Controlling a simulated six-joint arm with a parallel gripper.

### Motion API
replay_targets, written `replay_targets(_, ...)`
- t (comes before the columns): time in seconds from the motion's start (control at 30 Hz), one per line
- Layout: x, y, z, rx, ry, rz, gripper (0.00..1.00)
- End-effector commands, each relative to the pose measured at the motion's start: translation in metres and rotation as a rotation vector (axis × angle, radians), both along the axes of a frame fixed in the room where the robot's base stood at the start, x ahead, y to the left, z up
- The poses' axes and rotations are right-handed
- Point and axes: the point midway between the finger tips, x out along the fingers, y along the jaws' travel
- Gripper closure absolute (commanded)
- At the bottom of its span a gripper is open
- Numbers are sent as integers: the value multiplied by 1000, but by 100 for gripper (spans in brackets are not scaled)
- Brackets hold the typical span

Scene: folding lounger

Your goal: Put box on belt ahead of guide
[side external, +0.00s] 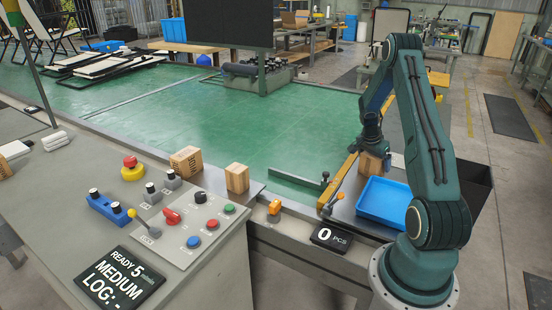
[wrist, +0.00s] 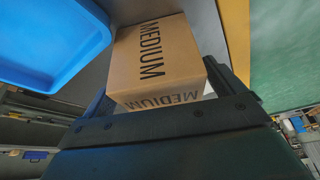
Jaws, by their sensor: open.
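A cardboard box marked MEDIUM (side external: 370,164) stands on the metal surface beside the belt, between the yellow guide bar (side external: 340,182) and the blue tray. My gripper (side external: 372,148) points down right at this box. In the wrist view, the box (wrist: 160,55) sits between the spread dark fingers of my gripper (wrist: 165,88); contact with the fingers cannot be told. The green belt (side external: 215,120) lies on the far side of the yellow bar and is bare near it. A low green rail (side external: 297,181) stands at the belt's near end.
The blue tray (side external: 383,202) is empty, right of the box; it also shows in the wrist view (wrist: 60,40). Two more cardboard boxes (side external: 186,161) (side external: 237,178) stand by the control panel. Its display (side external: 122,281) reads MEDIUM; a counter (side external: 335,237) reads 0 PCS. Folded loungers (side external: 105,65) lie farther along the belt.

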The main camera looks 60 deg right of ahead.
Motion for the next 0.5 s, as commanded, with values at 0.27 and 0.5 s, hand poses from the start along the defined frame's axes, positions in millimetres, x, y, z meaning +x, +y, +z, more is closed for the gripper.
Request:
replay_targets(0.27,5,9,25,-3,-2,1,6)
replay_targets(0.5,10,22,58,-3,-3,2,6)
